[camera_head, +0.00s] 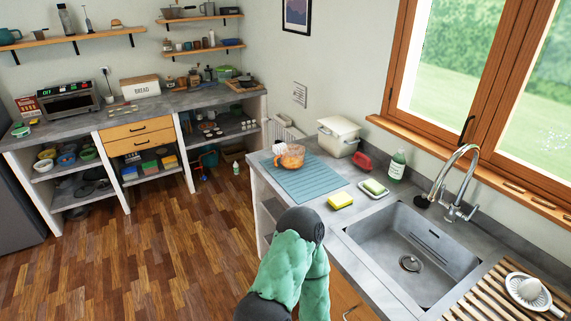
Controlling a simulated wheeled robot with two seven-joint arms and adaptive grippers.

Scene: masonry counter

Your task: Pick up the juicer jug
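An orange, see-through jug (291,157) stands on a blue ribbed mat (305,183) at the far left part of the counter. A small white piece shows against its left side; I cannot tell whether it is part of the jug. A white juicer-like piece with a domed top (528,290) rests on the wooden slatted rack at the lower right. One of my arms, green-padded with a dark joint, rises at the bottom middle, in front of the counter and short of the mat. Neither gripper shows in the head view. Nothing of mine touches the jug.
Near the jug stand a cream lidded bin (338,137), a red container (362,161) and a green bottle (397,167). A yellow sponge (340,200) and a soap dish (374,188) lie before the sink (412,250). The tall faucet (455,180) rises behind it. The mat's front is clear.

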